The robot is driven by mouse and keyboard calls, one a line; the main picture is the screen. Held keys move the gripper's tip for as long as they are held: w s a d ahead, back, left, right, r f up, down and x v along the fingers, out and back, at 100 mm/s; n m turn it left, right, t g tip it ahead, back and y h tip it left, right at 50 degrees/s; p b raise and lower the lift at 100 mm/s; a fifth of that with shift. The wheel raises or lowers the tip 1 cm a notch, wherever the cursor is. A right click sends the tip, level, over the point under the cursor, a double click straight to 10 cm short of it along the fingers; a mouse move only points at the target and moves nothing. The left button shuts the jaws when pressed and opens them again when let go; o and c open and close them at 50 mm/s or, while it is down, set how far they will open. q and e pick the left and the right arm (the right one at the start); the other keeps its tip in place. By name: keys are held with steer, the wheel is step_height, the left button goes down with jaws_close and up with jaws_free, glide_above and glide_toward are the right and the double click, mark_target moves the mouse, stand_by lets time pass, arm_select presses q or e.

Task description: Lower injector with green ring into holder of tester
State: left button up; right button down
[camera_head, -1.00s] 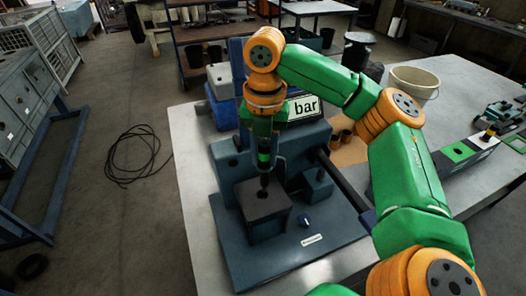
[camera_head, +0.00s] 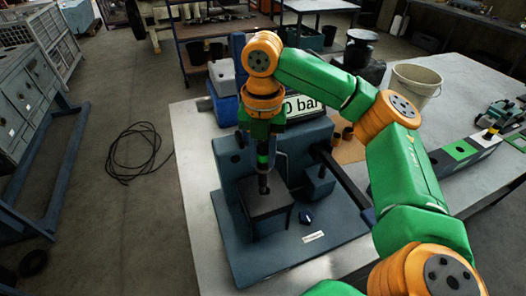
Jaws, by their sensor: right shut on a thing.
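The injector (camera_head: 264,176) is a dark upright rod with a green ring (camera_head: 262,159) around its upper part. My right gripper (camera_head: 262,143) is shut on its upper end, above the tester's holder. The holder is a dark square block (camera_head: 267,206) on the blue tester (camera_head: 228,162). The injector's lower end is at the middle of the block's top face. The bore is hidden, and I cannot tell how far the tip is inside it. My left gripper is out of view.
A dark lever (camera_head: 345,184) reaches out at the tester's right. A white bucket (camera_head: 414,85) and a rack with coloured squares (camera_head: 464,154) stand on the bench to the right.

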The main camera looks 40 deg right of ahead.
steer(key=shift+f, duration=1.1)
steer(key=shift+d, duration=0.15)
steer(key=shift+f, duration=1.8)
steer(key=shift+r, duration=0.1)
